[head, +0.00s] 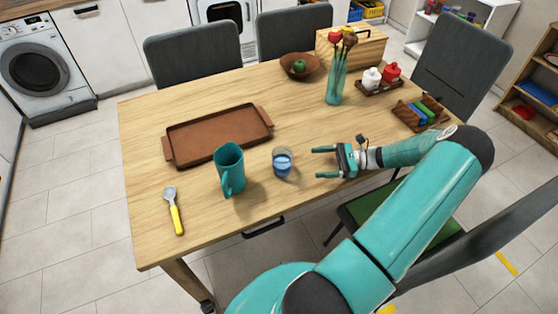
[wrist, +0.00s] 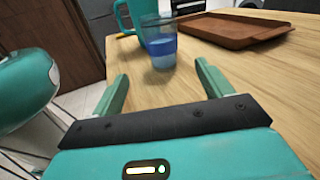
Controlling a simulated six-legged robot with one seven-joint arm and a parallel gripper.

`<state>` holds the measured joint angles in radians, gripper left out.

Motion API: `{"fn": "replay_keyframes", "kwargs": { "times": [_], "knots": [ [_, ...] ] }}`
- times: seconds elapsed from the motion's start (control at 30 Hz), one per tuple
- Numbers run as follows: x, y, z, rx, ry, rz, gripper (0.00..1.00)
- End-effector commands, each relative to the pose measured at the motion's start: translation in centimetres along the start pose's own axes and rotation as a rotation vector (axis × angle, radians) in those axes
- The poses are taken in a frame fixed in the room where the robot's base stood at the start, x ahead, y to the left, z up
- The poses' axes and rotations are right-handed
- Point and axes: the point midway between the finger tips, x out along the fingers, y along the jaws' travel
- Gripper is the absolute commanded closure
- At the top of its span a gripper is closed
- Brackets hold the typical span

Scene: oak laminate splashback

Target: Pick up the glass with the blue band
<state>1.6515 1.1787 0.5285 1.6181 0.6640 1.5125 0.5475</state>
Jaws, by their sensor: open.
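The glass with the blue band (head: 282,164) stands upright on the wooden table, just right of a teal pitcher. A gap of bare table lies between fingers and glass.
The teal pitcher (head: 230,168) stands close left of the glass. A brown tray (head: 218,134) lies behind them. A spoon with a yellow handle (head: 174,211) lies at left. A teal vase with flowers (head: 335,85), a red-and-white condiment set (head: 380,80) and a wooden rack (head: 421,114) stand further back.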

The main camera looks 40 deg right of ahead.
Motion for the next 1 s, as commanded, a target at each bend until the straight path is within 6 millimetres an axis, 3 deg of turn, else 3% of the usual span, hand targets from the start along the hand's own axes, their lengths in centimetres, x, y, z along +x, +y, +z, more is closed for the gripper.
{"fn": "replay_keyframes", "kwargs": {
  "times": [0.27,0.7,1.0],
  "knots": [
    [-0.5,0.4,-0.3,0.01,-0.032,-0.03,0.22],
    [6.9,0.2,-0.1,0.01,-0.031,-0.027,0.22],
    [9.8,0.1,0.3,0.01,-0.032,-0.026,0.22]
  ]
}}
